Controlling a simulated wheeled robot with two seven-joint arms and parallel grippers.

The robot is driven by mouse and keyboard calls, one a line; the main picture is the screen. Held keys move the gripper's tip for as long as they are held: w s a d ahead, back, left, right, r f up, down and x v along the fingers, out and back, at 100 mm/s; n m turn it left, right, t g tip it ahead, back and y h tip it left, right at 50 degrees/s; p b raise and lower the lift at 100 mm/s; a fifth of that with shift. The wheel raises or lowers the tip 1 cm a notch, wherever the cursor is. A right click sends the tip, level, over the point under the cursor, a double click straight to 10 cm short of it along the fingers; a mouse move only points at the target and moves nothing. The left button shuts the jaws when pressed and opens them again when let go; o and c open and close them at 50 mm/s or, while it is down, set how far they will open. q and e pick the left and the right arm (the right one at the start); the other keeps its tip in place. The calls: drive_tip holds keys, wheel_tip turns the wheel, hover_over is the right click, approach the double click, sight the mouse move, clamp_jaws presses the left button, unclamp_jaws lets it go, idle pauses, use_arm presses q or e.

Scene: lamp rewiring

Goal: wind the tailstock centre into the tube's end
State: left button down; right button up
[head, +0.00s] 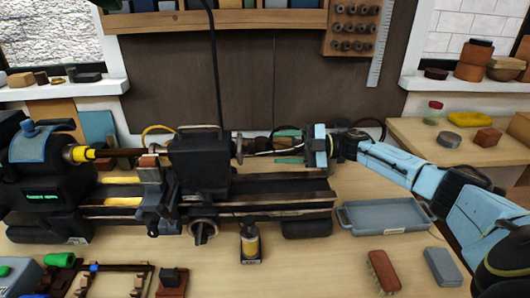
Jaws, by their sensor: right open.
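The dark lathe carries a tube (120,153) that runs right from the yellow chuck end (80,154) of the headstock. The black tailstock body (200,160) stands right of it on the bed. The centre and its contact with the tube's end are too small and covered to tell. A round handwheel (238,148) sits on the tailstock's right side. My right gripper (318,147) is open, right of the handwheel and apart from it, above the bed's right end. Its jaws look empty. My left gripper is out of view.
A grey tray (388,229) lies right of the lathe. A brush (383,272) and a grey block (443,266) lie in front of it. A small yellow-banded bottle (250,243) stands before the bed. A dark cable (214,70) hangs down behind the tailstock.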

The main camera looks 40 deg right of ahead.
drive_tip(key=b+v, duration=0.1)
drive_tip(key=v, duration=0.5)
drive_tip(key=shift+d, duration=0.1)
idle(0.4)
